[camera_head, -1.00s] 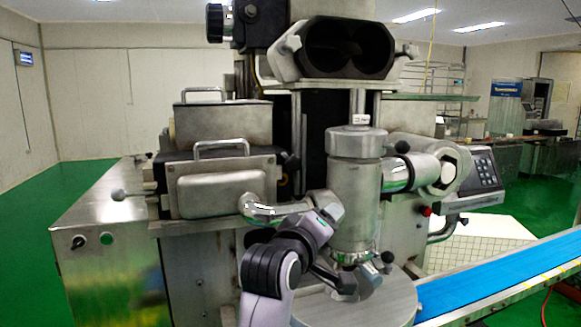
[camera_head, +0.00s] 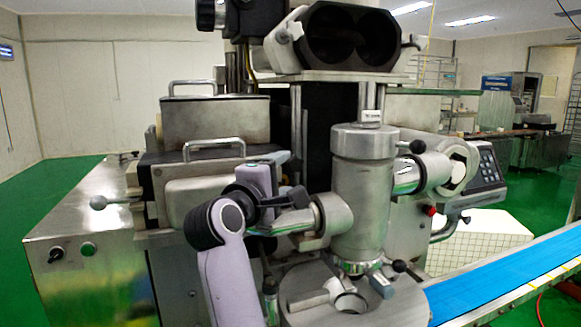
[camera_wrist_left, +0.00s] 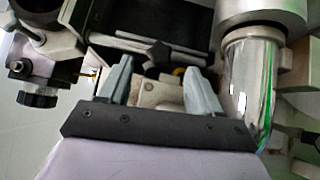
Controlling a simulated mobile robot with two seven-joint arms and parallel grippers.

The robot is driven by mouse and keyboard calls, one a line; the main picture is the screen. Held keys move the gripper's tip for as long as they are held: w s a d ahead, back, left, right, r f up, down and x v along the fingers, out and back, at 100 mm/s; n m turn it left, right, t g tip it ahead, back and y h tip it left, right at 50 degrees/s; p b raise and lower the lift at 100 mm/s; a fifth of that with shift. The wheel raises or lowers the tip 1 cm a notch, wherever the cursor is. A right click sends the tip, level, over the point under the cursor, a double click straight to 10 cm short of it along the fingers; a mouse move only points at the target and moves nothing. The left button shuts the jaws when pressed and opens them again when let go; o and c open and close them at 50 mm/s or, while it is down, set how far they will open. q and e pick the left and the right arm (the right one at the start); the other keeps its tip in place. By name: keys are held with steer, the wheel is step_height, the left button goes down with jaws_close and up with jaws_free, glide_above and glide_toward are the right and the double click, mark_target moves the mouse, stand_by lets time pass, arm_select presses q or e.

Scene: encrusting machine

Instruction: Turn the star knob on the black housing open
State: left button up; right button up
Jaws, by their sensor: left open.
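In the head view my left gripper (camera_head: 277,158) is raised in front of the machine, beside the dark middle housing (camera_head: 327,135). My right gripper is not in view.
A steel pipe (camera_wrist_left: 250,85) stands close on the right of my left fingers. The vertical steel cylinder (camera_head: 361,200) is to the right. A handled steel box (camera_head: 215,185) is to the left. A black ridged knob (camera_wrist_left: 37,99) is at far left. A blue conveyor (camera_head: 500,277) runs at right.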

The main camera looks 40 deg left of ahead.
mark_target(295, 165)
arm_select(q)
steer(key=shift+p+x, duration=0.4)
steer(key=shift+x, duration=2.05)
steer(key=c, duration=1)
steer(key=shift+c, duration=0.2)
steer(key=shift+r+m, duration=0.15)
steer(key=shift+m, duration=0.15)
steer(key=shift+r+m+g, duration=0.2)
steer(key=shift+m+g, duration=0.6)
steer(key=shift+g, duration=0.4)
steer(key=shift+r+m+g, duration=0.15)
steer(key=shift+m+g, duration=1.05)
steer(key=shift+g, duration=0.3)
